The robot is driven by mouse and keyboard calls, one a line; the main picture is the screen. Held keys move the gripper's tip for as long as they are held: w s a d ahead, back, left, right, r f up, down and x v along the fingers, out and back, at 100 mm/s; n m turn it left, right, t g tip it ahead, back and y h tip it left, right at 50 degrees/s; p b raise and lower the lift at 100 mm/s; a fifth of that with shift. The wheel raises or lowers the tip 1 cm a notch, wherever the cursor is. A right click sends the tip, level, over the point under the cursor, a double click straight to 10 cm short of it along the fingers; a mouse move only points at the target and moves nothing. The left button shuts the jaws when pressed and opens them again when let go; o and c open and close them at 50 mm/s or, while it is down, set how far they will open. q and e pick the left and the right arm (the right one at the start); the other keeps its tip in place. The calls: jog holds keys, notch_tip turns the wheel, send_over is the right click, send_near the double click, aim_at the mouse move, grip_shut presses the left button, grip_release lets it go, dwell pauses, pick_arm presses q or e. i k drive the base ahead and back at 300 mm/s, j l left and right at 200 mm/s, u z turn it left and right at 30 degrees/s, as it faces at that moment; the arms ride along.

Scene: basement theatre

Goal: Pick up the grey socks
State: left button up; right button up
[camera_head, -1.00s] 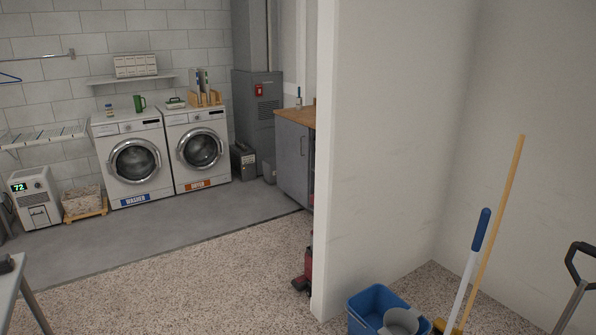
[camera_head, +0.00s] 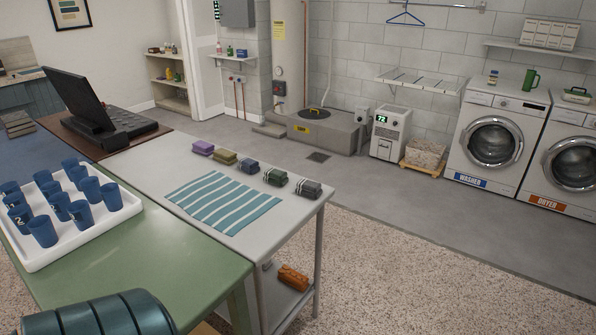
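Several folded sock bundles lie in a row along the far edge of a light grey table. The bundle at the right end is grey with pale stripes, and I take it as the grey socks (camera_head: 308,188). To its left lie a dark green striped bundle (camera_head: 275,177), a dark blue-grey bundle (camera_head: 248,165), an olive bundle (camera_head: 224,157) and a purple bundle (camera_head: 203,147). The bundles look small at this distance. Neither of my grippers is in view.
The light grey table (camera_head: 160,160) bears a teal striped cloth (camera_head: 225,203). A green table (camera_head: 190,275) with a white tray (camera_head: 125,212) of blue cups stands nearer. An orange-brown object (camera_head: 293,277) lies on the lower shelf. Speckled floor (camera_head: 420,265) to the right is clear.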

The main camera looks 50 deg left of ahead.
aim_at(311, 189)
jog(key=i+j+u, duration=0.5)
jog(key=i+u, duration=0.15)
jog(key=i, duration=0.2)
